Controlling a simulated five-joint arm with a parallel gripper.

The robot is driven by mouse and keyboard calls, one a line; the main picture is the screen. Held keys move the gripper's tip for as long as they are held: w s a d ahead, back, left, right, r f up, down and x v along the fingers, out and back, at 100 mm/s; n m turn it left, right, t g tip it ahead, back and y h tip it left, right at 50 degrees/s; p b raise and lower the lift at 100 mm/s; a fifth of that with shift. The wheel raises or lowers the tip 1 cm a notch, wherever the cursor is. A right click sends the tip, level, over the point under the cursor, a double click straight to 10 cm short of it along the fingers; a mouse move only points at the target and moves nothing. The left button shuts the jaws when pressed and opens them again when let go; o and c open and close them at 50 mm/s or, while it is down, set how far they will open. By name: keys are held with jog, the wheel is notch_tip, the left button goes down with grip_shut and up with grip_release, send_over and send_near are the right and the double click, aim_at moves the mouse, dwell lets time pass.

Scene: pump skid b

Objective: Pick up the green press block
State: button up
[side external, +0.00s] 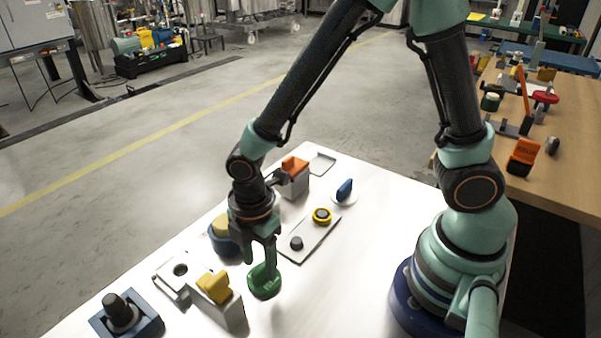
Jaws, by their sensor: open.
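The green press block (264,282) stands on the white table, with a wide rounded base and a narrower upright part. My gripper (262,252) points down at it from above, with its open fingers around or beside the upright part. I cannot tell from this one view whether the fingers touch it. The top of the block is partly hidden by the fingers.
A grey block with a yellow top (214,287) stands close left of the green block. A grey tray (304,249) with a dark knob and a yellow ring lies behind right. A blue round piece (224,243) is behind left. The white table (330,300) is clear to the right.

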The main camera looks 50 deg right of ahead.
aim_at(260, 268)
jog(key=shift+f, duration=1.2)
grip_shut()
jog(key=shift+r, duration=0.15)
notch_tip(260, 268, up, 20)
